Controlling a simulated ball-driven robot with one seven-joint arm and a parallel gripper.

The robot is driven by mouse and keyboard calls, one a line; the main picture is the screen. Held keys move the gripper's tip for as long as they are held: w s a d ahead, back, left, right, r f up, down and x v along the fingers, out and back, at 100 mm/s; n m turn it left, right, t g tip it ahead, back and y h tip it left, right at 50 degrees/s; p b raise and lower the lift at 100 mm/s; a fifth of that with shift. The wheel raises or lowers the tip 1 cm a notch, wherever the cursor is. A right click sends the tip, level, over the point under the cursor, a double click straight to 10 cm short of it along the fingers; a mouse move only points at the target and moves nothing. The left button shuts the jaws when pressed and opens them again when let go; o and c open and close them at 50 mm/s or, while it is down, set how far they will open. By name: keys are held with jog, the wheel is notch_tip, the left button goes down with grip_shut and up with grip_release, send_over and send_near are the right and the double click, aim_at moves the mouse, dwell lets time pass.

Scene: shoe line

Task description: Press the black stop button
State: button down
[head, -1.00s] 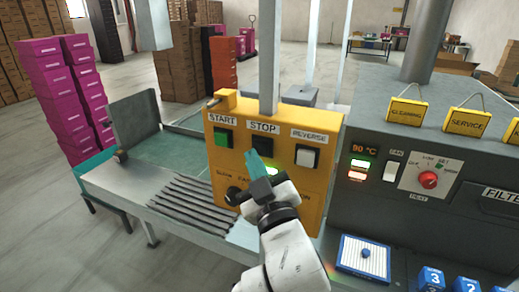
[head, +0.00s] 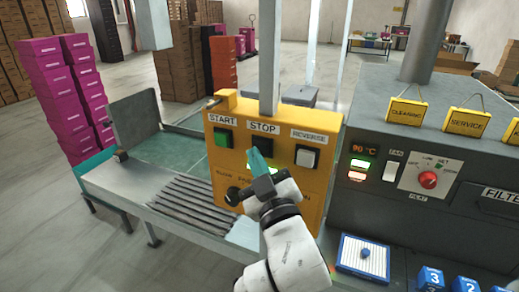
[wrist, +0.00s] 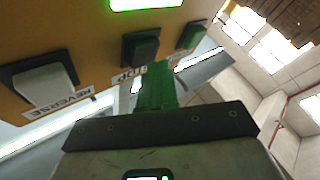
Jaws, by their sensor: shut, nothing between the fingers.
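The yellow control panel (head: 222,165) carries a STOP label (head: 263,127) at its top middle. The black stop button (wrist: 140,47) shows in the wrist view between the white reverse button (wrist: 42,80) and the green start button (wrist: 192,36).
A black knob (head: 233,195) and a lit green indicator (wrist: 146,3) are on the panel. A grey machine (head: 400,215) with a red dial stands at the right.

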jog(key=shift+w+d, duration=0.15)
jog(key=shift+w, duration=0.35)
dwell(0.8)
jog(key=shift+s+a, duration=0.3)
jog(key=shift+s, duration=0.6)
jog(key=shift+s+a+b, duration=0.3)
jog(key=shift+s+b, duration=0.15)
jog(key=shift+s, duration=0.35)
jog(key=shift+s+a+b, duration=0.25)
jog(key=shift+s+b, duration=0.25)
jog(key=shift+s, duration=0.25)
jog(key=shift+s+a+b, duration=0.3)
jog(key=shift+s+b, duration=0.15)
jog(key=shift+s, duration=0.35)
